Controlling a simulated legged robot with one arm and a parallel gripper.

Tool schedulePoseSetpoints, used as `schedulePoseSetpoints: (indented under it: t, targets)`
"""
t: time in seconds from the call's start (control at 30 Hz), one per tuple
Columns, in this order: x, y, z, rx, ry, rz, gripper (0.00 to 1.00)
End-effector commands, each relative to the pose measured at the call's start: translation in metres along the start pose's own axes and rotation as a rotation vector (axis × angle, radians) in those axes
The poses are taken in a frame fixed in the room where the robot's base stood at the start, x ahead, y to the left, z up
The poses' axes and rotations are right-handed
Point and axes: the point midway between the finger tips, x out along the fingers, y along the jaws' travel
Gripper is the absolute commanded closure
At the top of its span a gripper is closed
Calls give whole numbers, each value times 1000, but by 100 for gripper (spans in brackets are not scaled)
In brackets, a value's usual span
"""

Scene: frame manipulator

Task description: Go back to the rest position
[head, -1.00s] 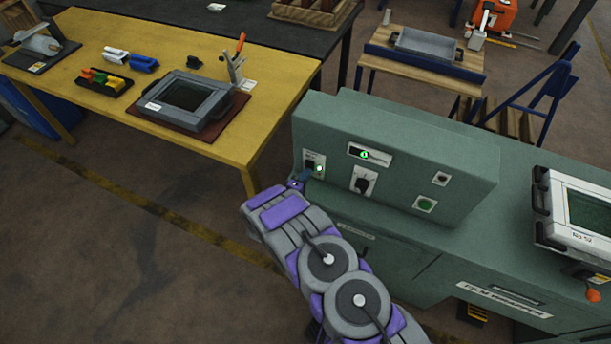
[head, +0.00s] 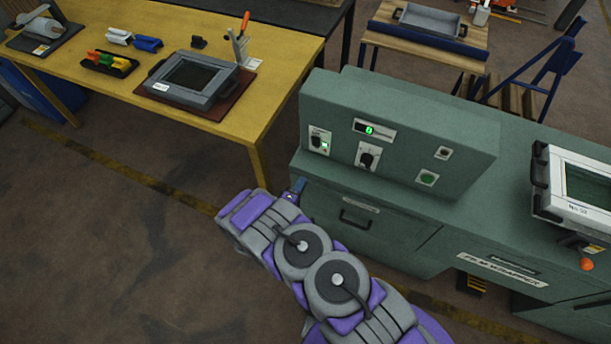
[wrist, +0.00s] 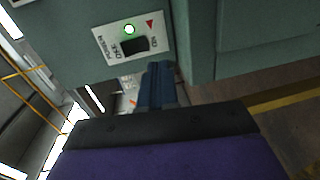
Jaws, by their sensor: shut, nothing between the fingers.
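My gripper (head: 297,188) is at the end of my grey and purple arm, in front of the green machine (head: 430,215) and just below its left switch plate. In the wrist view, the gripper's blue fingers (wrist: 157,86) are together with nothing between them. The switch plate (head: 320,140) has a black rocker and a lit green lamp; it also shows close up in the wrist view (wrist: 125,44), above the fingers. The fingers look apart from the plate.
A yellow table (head: 215,40) stands at the left with a framed screen (head: 190,78) on a brown board. A white framed panel (head: 575,190) sits on the machine's right end. A small wooden bench (head: 425,45) stands behind. The floor at lower left is clear.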

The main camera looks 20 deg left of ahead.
Motion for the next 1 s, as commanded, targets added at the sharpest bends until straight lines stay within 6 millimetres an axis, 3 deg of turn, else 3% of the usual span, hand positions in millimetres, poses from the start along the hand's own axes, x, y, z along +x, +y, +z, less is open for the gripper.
schedulePoseSetpoints:
  t: [0.5, 0.7, 0.83, 1.0]
  targets:
    - [-2, 4, 8, 13, 1, 0, 100]
    - [2, 5, 0, 25, -1, -15, 100]
    - [18, 16, -10, 107, -5, -83, 100]
    - [44, 50, -22, 286, -8, -227, 100]
